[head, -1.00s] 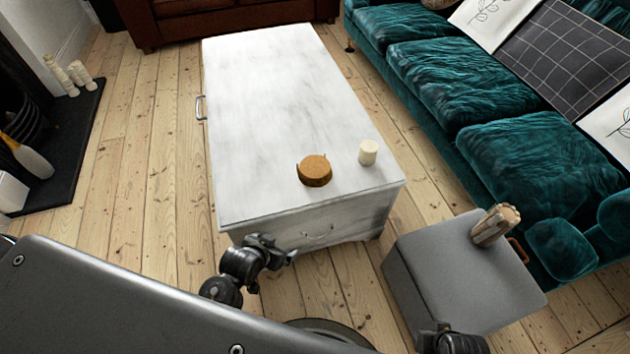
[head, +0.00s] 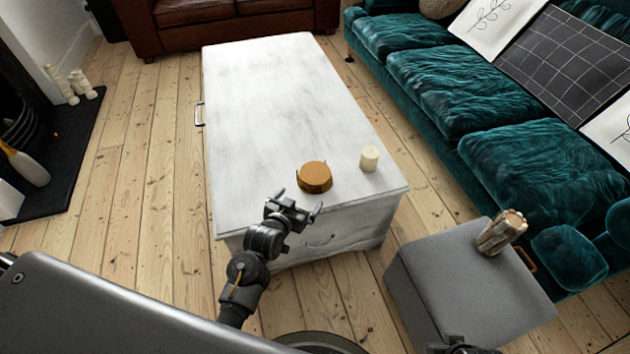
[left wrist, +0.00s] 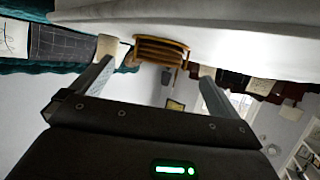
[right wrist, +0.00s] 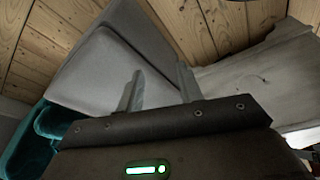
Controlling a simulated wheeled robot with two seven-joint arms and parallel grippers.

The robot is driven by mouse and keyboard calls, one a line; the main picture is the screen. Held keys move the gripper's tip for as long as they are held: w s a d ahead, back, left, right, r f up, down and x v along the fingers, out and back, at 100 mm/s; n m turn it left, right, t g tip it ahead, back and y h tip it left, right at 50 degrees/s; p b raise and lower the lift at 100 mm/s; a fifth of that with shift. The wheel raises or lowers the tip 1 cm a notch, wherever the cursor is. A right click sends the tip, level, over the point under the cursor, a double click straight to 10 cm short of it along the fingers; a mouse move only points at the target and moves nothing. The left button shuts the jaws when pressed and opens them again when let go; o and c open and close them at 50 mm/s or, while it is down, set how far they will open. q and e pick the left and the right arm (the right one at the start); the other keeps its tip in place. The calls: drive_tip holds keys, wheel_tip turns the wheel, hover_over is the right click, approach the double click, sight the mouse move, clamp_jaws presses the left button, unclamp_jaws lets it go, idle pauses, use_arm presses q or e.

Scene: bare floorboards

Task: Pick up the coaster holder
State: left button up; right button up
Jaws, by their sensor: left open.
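The coaster holder (head: 314,177), a round brown stack, sits on the near end of the white chest (head: 270,100). It also shows in the left wrist view (left wrist: 160,50), where its stacked layers are seen side-on between and beyond my fingers. My left gripper (head: 297,203) is open and empty at the chest's near edge, just short of the holder and not touching it. My right gripper (right wrist: 160,72) is open and empty; its wrist view shows the grey ottoman and the chest. In the head view only part of the right arm shows at the bottom edge.
A cream candle (head: 369,158) stands on the chest just right of the holder. The grey ottoman (head: 450,275) at right carries a bundle of wooden sticks (head: 502,232). A green sofa (head: 450,90) runs along the right. The chest top behind the holder is clear.

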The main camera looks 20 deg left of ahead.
sight(310, 188)
use_arm(q)
drive_tip(key=shift+x, duration=1.1)
drive_tip(key=shift+w+f, duration=0.3)
drive_tip(key=b+x, duration=0.1)
drive_tip(key=x, duration=0.2)
drive_tip(key=shift+w+f+b, duration=0.15)
drive_tip(key=shift+f+b, duration=0.15)
drive_tip(key=shift+b, duration=0.05)
drive_tip(key=shift+w+f, duration=0.1)
drive_tip(key=shift+w, duration=0.35)
use_arm(e)
drive_tip(key=v, duration=0.5)
drive_tip(key=shift+w, duration=0.1)
use_arm(q)
clamp_jaws()
use_arm(e)
drive_tip(key=shift+f, duration=0.1)
